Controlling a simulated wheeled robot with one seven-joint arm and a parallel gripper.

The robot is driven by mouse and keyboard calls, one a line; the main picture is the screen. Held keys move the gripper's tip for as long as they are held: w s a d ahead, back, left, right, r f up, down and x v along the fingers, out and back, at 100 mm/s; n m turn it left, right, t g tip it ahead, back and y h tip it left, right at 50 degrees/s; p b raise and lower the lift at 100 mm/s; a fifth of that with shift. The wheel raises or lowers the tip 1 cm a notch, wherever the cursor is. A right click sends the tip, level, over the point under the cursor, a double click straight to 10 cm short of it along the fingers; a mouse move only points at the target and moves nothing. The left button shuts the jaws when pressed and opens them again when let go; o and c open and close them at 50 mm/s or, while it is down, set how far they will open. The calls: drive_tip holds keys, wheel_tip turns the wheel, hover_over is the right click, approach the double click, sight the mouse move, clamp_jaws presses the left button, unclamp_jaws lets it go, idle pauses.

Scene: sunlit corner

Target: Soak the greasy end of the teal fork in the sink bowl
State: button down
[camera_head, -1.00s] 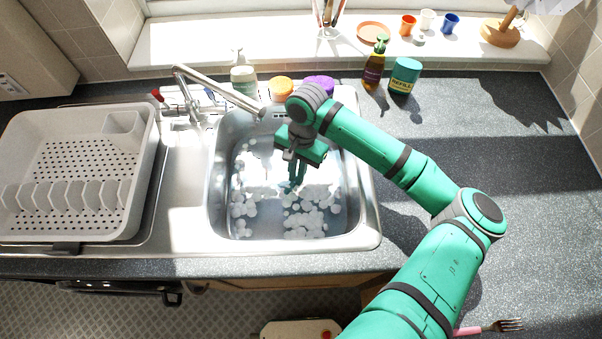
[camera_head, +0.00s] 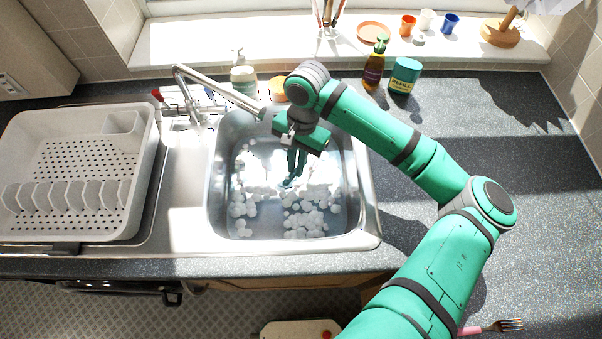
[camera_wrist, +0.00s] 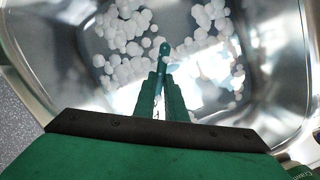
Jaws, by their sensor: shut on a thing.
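My gripper (camera_head: 291,172) points down over the middle of the sink bowl (camera_head: 215,205). It is shut on the teal fork (camera_wrist: 164,50), whose rounded teal end sticks out past the fingertips in the wrist view. In the head view only a small teal tip (camera_head: 286,184) shows below the fingers, among white suds. I see no tines, and I cannot tell whether the tip is under the water. The bowl holds clear water with clumps of white suds (camera_head: 305,221), which also show in the wrist view (camera_wrist: 125,70).
A faucet (camera_head: 215,86) reaches over the bowl's back left rim. A white dish rack (camera_head: 50,132) stands left. Bottles, a teal jar (camera_head: 405,75) and an orange-lidded container (camera_head: 278,87) stand behind. A pink-handled fork (camera_head: 490,328) lies at the lower right. The right counter is mostly clear.

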wheel_tip(320, 180, up, 14)
idle(1.6)
idle(2.0)
wheel_tip(320, 180, up, 4)
idle(0.5)
idle(0.5)
